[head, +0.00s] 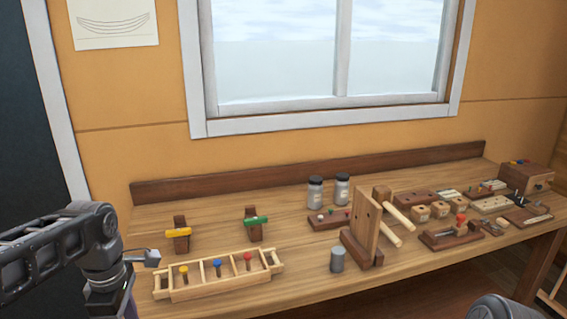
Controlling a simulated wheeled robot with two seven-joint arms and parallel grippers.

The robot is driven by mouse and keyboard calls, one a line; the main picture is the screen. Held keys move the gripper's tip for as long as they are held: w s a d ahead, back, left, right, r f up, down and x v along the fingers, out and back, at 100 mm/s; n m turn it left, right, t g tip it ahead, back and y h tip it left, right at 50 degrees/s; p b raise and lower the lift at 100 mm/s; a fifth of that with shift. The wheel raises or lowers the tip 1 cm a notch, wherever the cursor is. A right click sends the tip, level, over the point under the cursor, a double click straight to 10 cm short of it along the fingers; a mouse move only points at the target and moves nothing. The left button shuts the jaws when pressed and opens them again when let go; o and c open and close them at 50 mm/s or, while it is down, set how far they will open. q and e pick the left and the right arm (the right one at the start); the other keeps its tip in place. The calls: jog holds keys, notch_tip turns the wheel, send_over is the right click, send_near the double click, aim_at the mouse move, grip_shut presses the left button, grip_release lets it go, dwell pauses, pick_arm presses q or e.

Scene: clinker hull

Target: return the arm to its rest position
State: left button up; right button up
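My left arm (85,245) comes in from the left and bends down at the wrist, in front of the bench's left end. A small grey block on a thin bracket (148,257) sticks out to the right of that wrist. The arm's lower end runs out of the bottom of the picture, and the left fingers do not show. Only a rounded grey part of my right arm (495,308) shows at the bottom right edge. My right gripper is out of the picture.
A wooden bench (300,270) runs under the window. A light wooden rack (217,276) with coloured pegs lies close to my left wrist. A grey cylinder (337,260), an upright wooden block (366,225), two jars (315,192) and several small tools and blocks stand farther right.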

pick_arm(q)
jog(key=w+d+f+m+t+h, duration=0.1)
jog(key=w+d+f+m+t, duration=0.35)
jog(key=w+m, duration=0.4)
jog(key=w+d+f+m+h, duration=0.2)
jog(key=d+f+m, duration=0.4)
jog(key=d+f, duration=0.55)
jog(key=s+d+f+m, duration=0.3)
jog(key=s+f, duration=0.4)
jog(key=f, duration=0.6)
jog(key=s+d+f+g, duration=0.2)
jog(key=s+f, duration=0.3)
jog(key=s, duration=0.4)
jog(key=s+d+f+g+h, duration=0.1)
jog(key=s+d+f+g, duration=0.1)
jog(key=s+f, duration=0.3)
jog(key=s+d+m, duration=0.1)
jog(key=s, duration=0.3)
jog(key=shift+s+d, duration=0.15)
jog(key=shift+d, duration=0.2)
